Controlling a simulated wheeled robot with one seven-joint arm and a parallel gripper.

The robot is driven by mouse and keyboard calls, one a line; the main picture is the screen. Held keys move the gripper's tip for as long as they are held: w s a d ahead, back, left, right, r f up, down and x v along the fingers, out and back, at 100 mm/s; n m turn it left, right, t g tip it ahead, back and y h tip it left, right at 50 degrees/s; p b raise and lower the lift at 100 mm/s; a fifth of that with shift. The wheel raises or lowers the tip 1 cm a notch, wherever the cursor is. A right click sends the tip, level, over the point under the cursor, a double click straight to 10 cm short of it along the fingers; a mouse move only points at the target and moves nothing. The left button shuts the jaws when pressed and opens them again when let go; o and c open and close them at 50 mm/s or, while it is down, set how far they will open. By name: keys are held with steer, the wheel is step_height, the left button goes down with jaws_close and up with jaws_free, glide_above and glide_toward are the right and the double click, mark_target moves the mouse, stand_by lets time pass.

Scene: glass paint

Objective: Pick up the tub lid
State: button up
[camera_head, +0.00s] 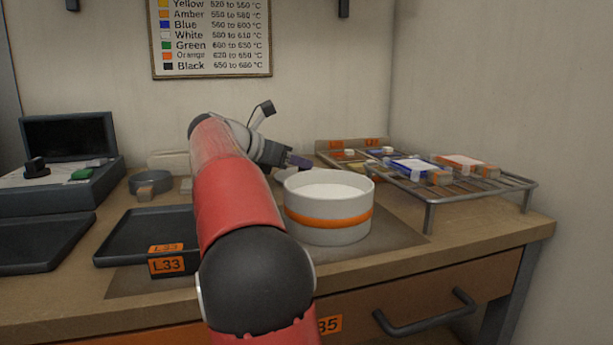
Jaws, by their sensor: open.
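A round white tub (328,232) with an orange band stands upright on the worktop, right of my arm. Its top shows a pale, flat, slightly sunken surface (328,189); I cannot tell whether this is the lid or the contents. No separate tub lid shows clearly. My gripper (298,162) is behind and above the tub's back left rim, apart from it as far as I can see. It is open, with nothing seen between its fingers, though my arm hides part of it.
A wire rack (480,190) with small blue and orange-marked packs stands at right. A dark tray (120,262) labelled L33, a grey ring-shaped dish (150,180) and an open dark case (70,185) are at left. A wall stands behind.

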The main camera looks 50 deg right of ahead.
steer(key=shift+x, duration=1.9)
steer(key=shift+w+f, duration=0.1)
steer(key=shift+f, duration=0.05)
jaws_close()
